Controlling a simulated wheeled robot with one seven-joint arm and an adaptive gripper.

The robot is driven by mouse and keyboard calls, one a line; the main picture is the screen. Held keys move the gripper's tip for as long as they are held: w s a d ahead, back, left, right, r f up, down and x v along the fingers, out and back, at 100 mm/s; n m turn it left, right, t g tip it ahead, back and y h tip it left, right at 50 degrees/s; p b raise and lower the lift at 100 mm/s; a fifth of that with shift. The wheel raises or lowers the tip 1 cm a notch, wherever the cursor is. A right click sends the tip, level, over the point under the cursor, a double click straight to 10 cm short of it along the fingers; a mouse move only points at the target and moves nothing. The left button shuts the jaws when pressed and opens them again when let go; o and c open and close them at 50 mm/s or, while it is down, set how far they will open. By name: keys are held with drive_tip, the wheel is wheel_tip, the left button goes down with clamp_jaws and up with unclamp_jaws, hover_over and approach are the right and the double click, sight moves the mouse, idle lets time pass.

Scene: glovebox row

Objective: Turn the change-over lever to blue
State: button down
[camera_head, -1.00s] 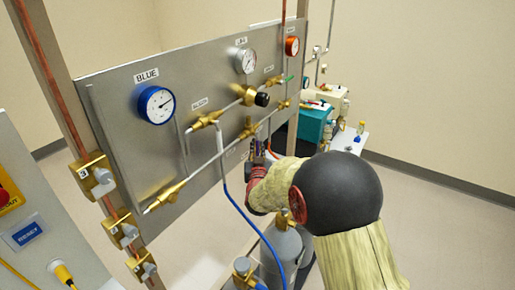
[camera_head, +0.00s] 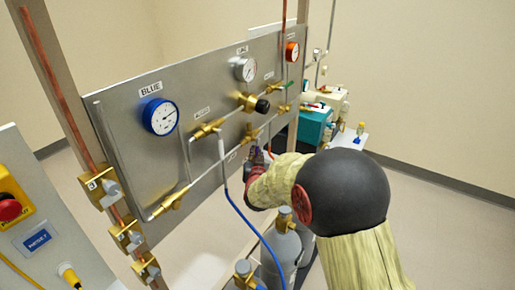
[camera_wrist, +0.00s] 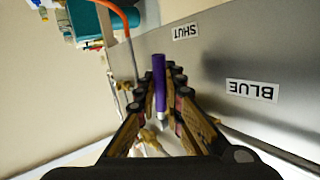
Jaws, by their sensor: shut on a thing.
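The change-over lever (camera_wrist: 159,85) has a purple grip with a pale metal end. In the wrist view it stands between my two fingers. My gripper (camera_wrist: 160,97) is shut on it. In the head view my gripper (camera_head: 257,160) is at the lower part of the steel panel, and the lever is mostly hidden by it. In the wrist view an upside-down BLUE label (camera_wrist: 252,90) is to the right of the lever and a SHUT label (camera_wrist: 186,32) is above it. The lever's pivot is not clear.
A blue hose (camera_head: 232,198) hangs left of my arm. Gas cylinders (camera_head: 283,245) stand below it. The floor at right is clear.

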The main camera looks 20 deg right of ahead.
drive_tip(key=g+p, duration=0.1)
drive_tip(key=p, duration=0.1)
drive_tip(key=a+r+m+y+p, duration=0.1)
drive_tip(key=shift+s+r+g+p, duration=0.1)
drive_tip(key=shift+s+g+p, duration=0.25)
drive_tip(key=shift+g, duration=0.05)
drive_tip(key=shift+s+a+r+m+g+y, duration=0.3)
drive_tip(key=shift+m+g+y, duration=0.25)
drive_tip(key=shift+g+y, duration=0.35)
drive_tip(key=shift+s+a+r+m+g+y, duration=0.2)
drive_tip(key=shift+a+r+m+g+y, duration=0.25)
drive_tip(key=shift+g+y, duration=0.4)
drive_tip(key=shift+s+a+r+m+g+y, duration=0.3)
drive_tip(key=shift+m+g+y, duration=0.35)
drive_tip(key=shift+y, duration=0.4)
drive_tip(key=c, duration=2)
unclamp_jaws()
drive_tip(key=shift+o, duration=0.5)
